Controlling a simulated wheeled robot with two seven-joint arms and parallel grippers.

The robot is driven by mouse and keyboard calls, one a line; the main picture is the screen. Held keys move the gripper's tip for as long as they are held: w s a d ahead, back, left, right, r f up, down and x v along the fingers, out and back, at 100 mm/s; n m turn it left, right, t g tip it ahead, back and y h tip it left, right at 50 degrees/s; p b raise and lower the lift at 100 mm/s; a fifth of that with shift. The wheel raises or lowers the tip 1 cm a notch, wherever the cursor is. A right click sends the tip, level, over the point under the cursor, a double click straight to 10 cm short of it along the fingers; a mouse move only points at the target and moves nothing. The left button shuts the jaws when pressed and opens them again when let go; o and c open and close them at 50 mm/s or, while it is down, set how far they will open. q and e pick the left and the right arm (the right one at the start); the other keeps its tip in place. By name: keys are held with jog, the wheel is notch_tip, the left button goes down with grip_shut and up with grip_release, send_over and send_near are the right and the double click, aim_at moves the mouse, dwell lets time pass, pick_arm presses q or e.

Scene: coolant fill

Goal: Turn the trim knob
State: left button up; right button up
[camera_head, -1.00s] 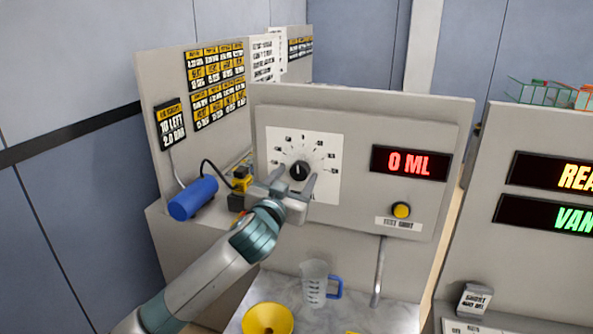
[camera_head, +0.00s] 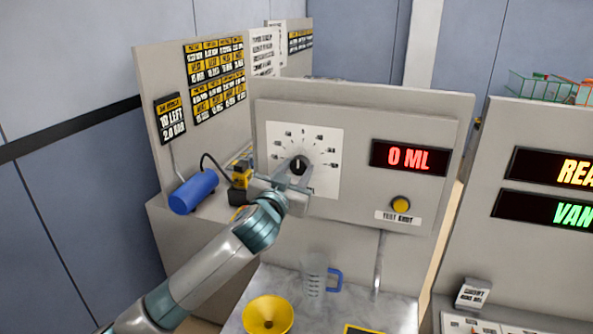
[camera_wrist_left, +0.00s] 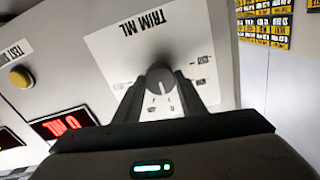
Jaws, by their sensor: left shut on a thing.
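The trim knob (camera_head: 299,165) is a black round knob with a white pointer line, on a white dial plate (camera_head: 327,150) on the grey panel. In the left wrist view the knob (camera_wrist_left: 160,78) sits between my fingertips, below the plate's "TRIM ML" lettering. My left gripper (camera_head: 294,176) reaches the dial from the lower left and is shut on the knob. It also shows in the left wrist view (camera_wrist_left: 161,92). The pointer looks close to upright in the head view. A red display (camera_head: 409,158) reads "0 ML". My right gripper is not in view.
A yellow button (camera_head: 400,204) is on the panel right of the dial. Below stand a clear jug (camera_head: 314,278) with a blue handle and a yellow funnel (camera_head: 268,314). A blue cylinder (camera_head: 193,191) lies left of the panel, close to my left arm.

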pick_arm(q)
jog(key=shift+m, duration=0.3)
jog(key=m+p, duration=0.1)
jog(key=m, duration=0.4)
jog(key=m+p, duration=0.2)
jog(key=m, duration=0.4)
jog(key=shift+d, duration=0.1)
dwell(0.4)
jog(key=o, duration=1.1)
jog(key=shift+c, duration=0.2)
jog(key=shift+s, duration=0.15)
